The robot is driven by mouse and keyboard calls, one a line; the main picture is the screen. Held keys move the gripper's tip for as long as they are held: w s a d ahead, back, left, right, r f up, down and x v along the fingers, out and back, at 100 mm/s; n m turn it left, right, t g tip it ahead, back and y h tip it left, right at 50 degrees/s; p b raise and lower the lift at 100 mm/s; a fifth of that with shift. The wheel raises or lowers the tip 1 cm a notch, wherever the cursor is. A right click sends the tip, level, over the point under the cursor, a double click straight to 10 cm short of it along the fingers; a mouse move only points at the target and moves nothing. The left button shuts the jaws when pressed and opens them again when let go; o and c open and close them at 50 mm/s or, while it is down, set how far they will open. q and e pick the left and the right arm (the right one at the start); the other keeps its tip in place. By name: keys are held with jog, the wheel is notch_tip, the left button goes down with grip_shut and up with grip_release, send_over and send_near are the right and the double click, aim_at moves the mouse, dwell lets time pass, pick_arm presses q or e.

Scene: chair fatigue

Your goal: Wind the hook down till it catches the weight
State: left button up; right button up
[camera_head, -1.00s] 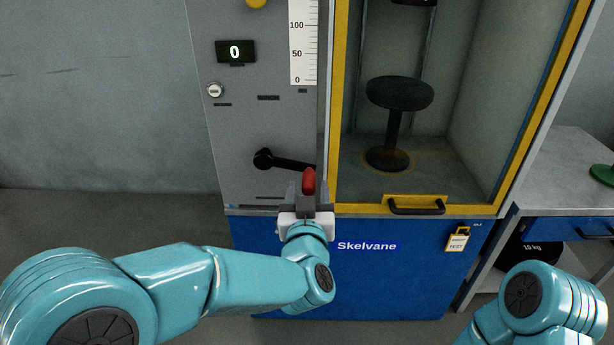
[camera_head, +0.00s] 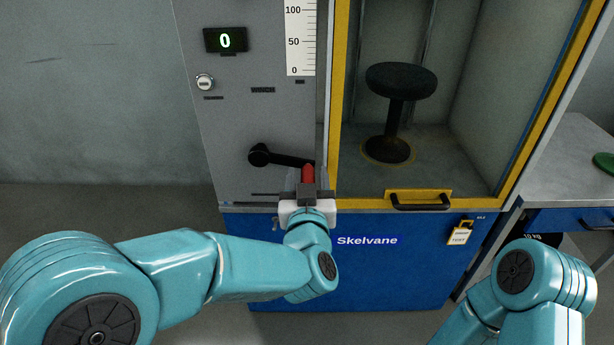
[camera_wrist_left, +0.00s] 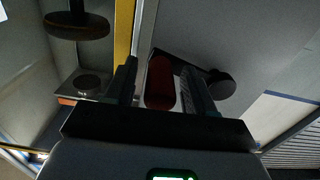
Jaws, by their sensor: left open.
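The winch crank is a black arm (camera_head: 285,159) on the grey panel, with a red handle (camera_head: 308,173) at its right end. My left gripper (camera_head: 307,180) is open at the red handle. In the left wrist view the red handle (camera_wrist_left: 160,84) stands between the two open fingers, and the black crank arm (camera_wrist_left: 195,68) runs behind it. I cannot tell whether a finger touches the handle. The hook and the weight it catches are not clearly in view. My right gripper is out of view; only part of my right arm shows.
A glazed cabinet with a yellow frame (camera_head: 337,100) holds a black stool (camera_head: 400,82). Its black door handle (camera_head: 420,203) is right of my left gripper. A display (camera_head: 226,40) reads 0, beside a scale (camera_head: 300,40). A grey bench (camera_head: 568,165) stands at the right.

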pick_arm(q)
grip_shut()
jog(key=shift+d+r+n, duration=0.1)
jog(key=shift+r+n, duration=1.35)
jog(key=shift+n, duration=0.05)
grip_release()
jog(key=shift+f, duration=0.15)
jog(key=shift+f, duration=0.1)
